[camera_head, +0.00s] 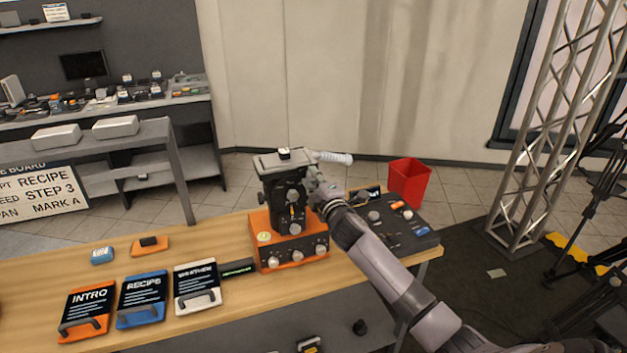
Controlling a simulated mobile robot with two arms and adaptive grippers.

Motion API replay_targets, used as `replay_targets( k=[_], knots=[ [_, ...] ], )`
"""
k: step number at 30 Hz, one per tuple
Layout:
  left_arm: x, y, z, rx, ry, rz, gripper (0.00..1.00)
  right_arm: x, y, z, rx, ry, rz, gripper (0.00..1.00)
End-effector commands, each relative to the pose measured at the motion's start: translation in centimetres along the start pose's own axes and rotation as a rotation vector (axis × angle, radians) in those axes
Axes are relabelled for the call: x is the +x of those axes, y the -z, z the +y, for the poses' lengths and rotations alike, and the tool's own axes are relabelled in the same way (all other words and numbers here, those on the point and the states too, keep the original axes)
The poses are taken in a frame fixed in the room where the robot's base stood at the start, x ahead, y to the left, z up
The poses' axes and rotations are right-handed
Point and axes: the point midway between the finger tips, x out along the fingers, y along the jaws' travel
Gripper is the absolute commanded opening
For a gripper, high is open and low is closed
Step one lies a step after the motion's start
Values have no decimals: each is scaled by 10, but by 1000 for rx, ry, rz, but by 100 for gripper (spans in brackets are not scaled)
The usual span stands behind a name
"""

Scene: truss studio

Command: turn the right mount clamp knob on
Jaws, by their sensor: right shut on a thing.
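The mount (280,190) is a black upright unit with a grey top plate, standing on an orange base (290,252) on the wooden table. Dark knobs show on its front, and several pale knobs line the base. A light grey handle (335,158) sticks out to the right at its top. My right gripper (313,184) is at the upper right side of the mount, shut on the right mount clamp knob. My gripper and arm hide that knob, so its turned position cannot be seen. My left gripper is not in view.
A dark control panel (402,236) with knobs lies right of the mount, under my right arm. Three cards, INTRO (87,308), RECIPE (142,299) and WEATHER (197,286), lie to the left. A red bin (408,181) stands behind the table. A truss (540,150) rises at right.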

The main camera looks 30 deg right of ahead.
Motion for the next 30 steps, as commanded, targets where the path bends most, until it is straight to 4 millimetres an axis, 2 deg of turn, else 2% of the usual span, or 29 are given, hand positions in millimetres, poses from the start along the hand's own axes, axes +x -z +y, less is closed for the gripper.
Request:
replay_targets(
  k=[18, 30],
  knots=[
    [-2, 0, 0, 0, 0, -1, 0, 0, 0, -2, 563, 2, -2, 0],
    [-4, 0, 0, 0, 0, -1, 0, 0, 0, -3, 769, 3, -2, 0]
  ],
)
